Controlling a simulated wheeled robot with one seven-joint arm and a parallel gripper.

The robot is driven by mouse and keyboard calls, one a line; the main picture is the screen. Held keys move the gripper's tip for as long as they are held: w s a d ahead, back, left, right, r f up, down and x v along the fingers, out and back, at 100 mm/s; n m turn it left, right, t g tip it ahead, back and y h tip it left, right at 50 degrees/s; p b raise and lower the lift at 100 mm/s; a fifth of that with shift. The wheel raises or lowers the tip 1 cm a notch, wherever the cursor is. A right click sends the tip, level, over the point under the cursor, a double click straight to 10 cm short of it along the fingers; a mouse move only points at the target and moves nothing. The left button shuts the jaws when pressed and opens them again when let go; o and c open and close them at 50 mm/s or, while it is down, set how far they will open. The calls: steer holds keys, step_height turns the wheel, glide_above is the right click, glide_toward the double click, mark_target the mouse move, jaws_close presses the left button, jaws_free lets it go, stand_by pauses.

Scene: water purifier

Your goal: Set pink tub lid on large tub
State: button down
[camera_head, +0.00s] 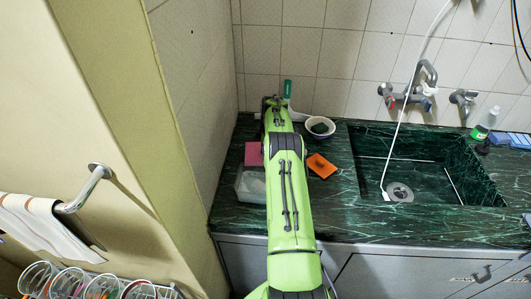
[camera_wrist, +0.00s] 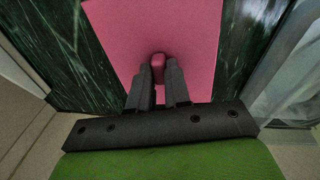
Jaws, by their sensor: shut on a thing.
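The pink lid (camera_wrist: 190,40) is a flat pink plate with a small rounded knob (camera_wrist: 157,62) in the wrist view. My gripper (camera_wrist: 158,78) is shut on that knob. In the head view part of the pink lid (camera_head: 253,156) shows just left of my green arm, behind a clear tub. I cannot tell whether the lid touches the counter. The clear tub (camera_head: 248,186) stands on the counter's left front, partly hidden by my arm. A translucent wall, probably this tub (camera_wrist: 283,75), shows at the right in the wrist view.
The dark green marble counter (camera_head: 340,222) has a sink (camera_head: 430,165) at the right. An orange sponge (camera_head: 321,166) and a white bowl (camera_head: 320,128) stand right of my arm. A tiled wall closes the back, and a side wall (camera_head: 190,110) is close at the left.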

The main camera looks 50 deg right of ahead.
step_height(320, 180, up, 10)
steer(key=p, duration=0.2)
steer(key=s+a+r+b, duration=0.2)
steer(key=s+a+r, duration=0.2)
steer(key=a+r, duration=0.15)
steer(key=s+a+r+m+g+y, duration=0.1)
steer(key=s+a+m, duration=0.1)
steer(key=s+a, duration=0.45)
step_height(320, 180, down, 10)
steer(key=a+b, duration=0.1)
steer(key=b, duration=0.2)
steer(key=shift+f, duration=0.1)
steer(key=c, duration=1.1)
jaws_free()
